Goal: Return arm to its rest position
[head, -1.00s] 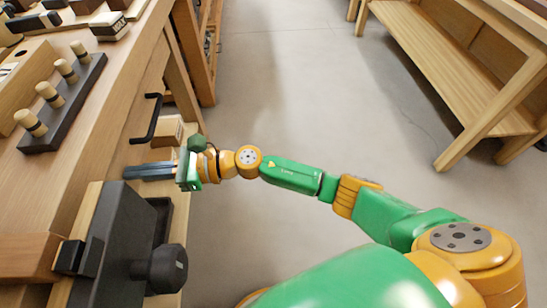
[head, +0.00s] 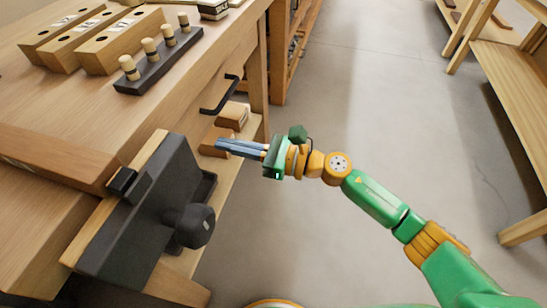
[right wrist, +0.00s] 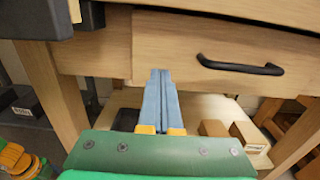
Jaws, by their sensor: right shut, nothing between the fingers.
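My right gripper (head: 238,147) is shut and empty, its blue-grey fingers side by side. In the head view it points left toward the bench front, beside the black vise (head: 150,205). In the right wrist view the shut fingers (right wrist: 160,95) point at the lower edge of the drawer front (right wrist: 220,60); I cannot tell whether they touch it. My right arm (head: 375,198) stretches in from the lower right over the floor. My left gripper does not show.
The drawer's black handle (head: 222,96) sticks out near the gripper. Wooden blocks (head: 233,115) lie on the lower shelf. The floor (head: 370,110) right of the bench is clear, up to another wooden bench (head: 510,100).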

